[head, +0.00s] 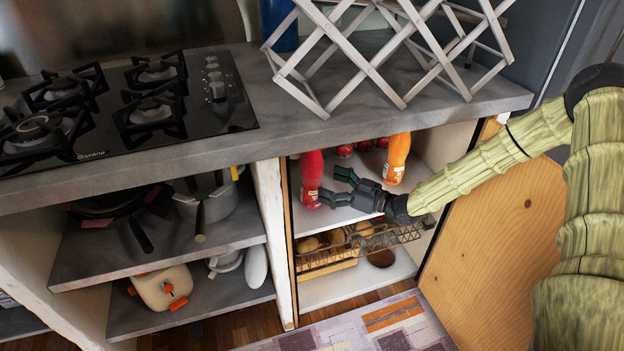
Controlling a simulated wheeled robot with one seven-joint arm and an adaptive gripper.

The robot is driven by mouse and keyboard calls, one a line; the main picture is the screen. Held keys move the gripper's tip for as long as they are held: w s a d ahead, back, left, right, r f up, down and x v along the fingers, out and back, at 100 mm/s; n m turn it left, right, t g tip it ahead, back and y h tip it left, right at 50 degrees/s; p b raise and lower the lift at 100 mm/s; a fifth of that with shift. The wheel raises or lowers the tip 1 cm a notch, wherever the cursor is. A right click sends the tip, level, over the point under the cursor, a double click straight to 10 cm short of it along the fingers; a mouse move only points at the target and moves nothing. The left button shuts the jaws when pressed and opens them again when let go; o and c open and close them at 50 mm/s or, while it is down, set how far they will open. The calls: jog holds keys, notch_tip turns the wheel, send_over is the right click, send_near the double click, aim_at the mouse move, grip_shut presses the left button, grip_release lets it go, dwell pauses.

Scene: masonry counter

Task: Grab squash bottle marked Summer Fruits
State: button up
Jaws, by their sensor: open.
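A red bottle (312,176) stands upright at the left of the cupboard's upper shelf; its label is too small to read. An orange bottle (397,157) with an orange cap stands farther right on the same shelf. My gripper (328,184) reaches into the cupboard from the right, with its dark fingers apart and pointing left at the red bottle. The fingertips are close to the red bottle's right side; I cannot tell whether they touch it. Nothing shows held between them.
Several red round items (345,150) lie behind on the shelf. A wire basket (345,249) with potato-like items is below. An open wooden door (490,235) stands at right. A folding rack (385,50) and a hob (130,100) are on the counter (230,145) above.

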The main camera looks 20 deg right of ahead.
aim_at(313, 174)
jog(key=shift+r+b+x, duration=0.2)
jog(key=shift+b+x, duration=0.05)
jog(key=shift+x, duration=1.3)
jog(key=shift+r+b+x, duration=0.2)
jog(key=shift+x, duration=1.35)
jog(key=shift+w+d, duration=0.15)
jog(key=c, duration=1.6)
jog(key=shift+r, duration=0.1)
jog(key=shift+c, duration=0.7)
